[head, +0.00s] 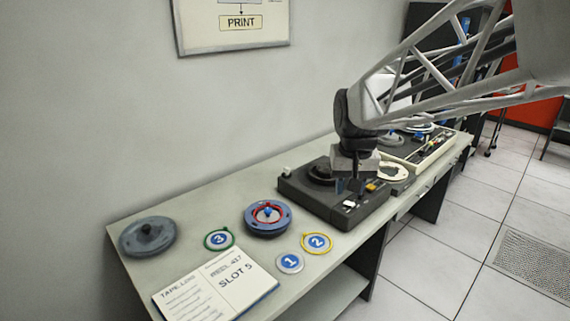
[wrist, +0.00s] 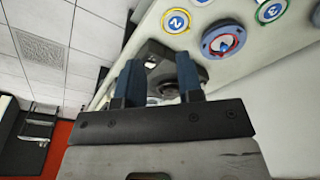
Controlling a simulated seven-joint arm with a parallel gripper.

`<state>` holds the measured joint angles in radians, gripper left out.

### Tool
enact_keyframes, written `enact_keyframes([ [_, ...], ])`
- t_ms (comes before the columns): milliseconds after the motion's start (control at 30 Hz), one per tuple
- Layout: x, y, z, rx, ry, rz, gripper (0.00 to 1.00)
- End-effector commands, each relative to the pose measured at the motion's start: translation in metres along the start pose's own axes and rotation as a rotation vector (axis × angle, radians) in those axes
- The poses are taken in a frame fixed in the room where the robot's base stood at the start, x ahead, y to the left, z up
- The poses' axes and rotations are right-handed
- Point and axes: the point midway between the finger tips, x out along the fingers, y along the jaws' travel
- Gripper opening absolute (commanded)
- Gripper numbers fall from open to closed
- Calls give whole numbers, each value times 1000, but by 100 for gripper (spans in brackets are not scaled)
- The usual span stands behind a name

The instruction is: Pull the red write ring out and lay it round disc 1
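The red write ring (head: 268,212) sits inside the blue-grey tape reel (head: 252,227), around its blue hub; it also shows in the wrist view (wrist: 225,45). Disc 1 (head: 290,262), blue with a pale rim, lies on the table near its front edge, with no coloured ring round it. My gripper (head: 348,189) hangs over the dark tape deck, right of the reel. In the wrist view its two blue fingers (wrist: 159,72) stand apart with nothing held between them.
Disc 2 (head: 317,242) has a yellow ring round it and disc 3 (head: 219,239) a green one. The dark tape deck (head: 300,191) stands below my gripper. An open log book (head: 218,287) lies at the front left, a grey reel (head: 148,237) at the far left.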

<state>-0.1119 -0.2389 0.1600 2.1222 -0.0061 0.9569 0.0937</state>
Motion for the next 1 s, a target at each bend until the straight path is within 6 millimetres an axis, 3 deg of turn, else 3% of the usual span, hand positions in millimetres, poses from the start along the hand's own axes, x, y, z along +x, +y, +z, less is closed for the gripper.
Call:
enact_keyframes([
  [100, 9, -11, -30, -5, -12, -1, 34],
  [567, 57, -61, -135, -24, -54, -4, 34],
  [1000, 125, -118, -223, -42, -94, -3, 34],
])
